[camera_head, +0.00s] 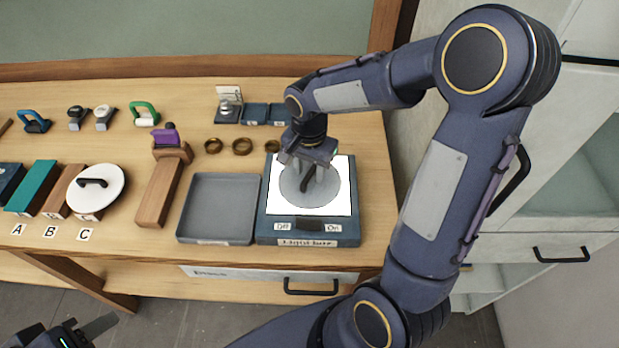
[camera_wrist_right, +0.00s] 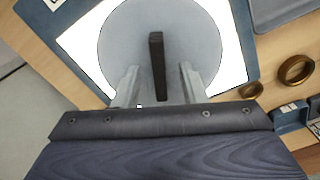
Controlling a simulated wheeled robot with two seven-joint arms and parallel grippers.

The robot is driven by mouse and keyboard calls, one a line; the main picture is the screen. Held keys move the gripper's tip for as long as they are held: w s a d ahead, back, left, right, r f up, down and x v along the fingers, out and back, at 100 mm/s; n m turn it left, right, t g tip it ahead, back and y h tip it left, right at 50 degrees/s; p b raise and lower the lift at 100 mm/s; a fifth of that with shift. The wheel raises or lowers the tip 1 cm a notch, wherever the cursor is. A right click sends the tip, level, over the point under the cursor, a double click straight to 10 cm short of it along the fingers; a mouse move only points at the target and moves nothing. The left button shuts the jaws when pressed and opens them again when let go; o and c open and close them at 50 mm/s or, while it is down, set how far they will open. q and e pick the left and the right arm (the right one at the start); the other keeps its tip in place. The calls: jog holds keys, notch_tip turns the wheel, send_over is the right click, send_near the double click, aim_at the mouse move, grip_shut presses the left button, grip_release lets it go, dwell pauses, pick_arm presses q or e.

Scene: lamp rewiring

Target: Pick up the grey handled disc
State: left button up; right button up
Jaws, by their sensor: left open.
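The grey handled disc (camera_head: 318,190) lies on the lit white panel of the light box (camera_head: 306,231). It has a dark upright bar handle, which also shows on the disc (camera_wrist_right: 157,20) in the right wrist view. My right gripper (camera_head: 307,178) is over the disc and pointing down. In the right wrist view its two fingers (camera_wrist_right: 160,82) stand apart, one on each side of the handle's near end, with gaps to the handle. My left gripper (camera_head: 78,330) is open at the bottom left corner, partly cut off and away from the disc.
A grey tray (camera_head: 217,240) stands left of the light box. A white disc with a black handle (camera_head: 107,190) rests on block C. Brass rings (camera_head: 242,146) and small blue boxes lie behind. A wooden block with a purple clamp (camera_head: 158,195) stands left of the tray.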

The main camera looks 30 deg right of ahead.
aim_at(309, 174)
jog(key=shift+f, duration=0.2)
grip_shut()
jog(key=shift+r, duration=0.1)
jog(key=shift+r+p, duration=0.5)
jog(key=shift+r, duration=0.1)
notch_tip(309, 174, up, 3)
jog(key=shift+f+p, duration=0.1)
jog(key=shift+p, duration=1)
jog(key=s+a+r+p, duration=0.4)
jog(key=s+a+r, duration=0.5)
jog(key=a, duration=0.1)
jog(key=shift+a, duration=0.35)
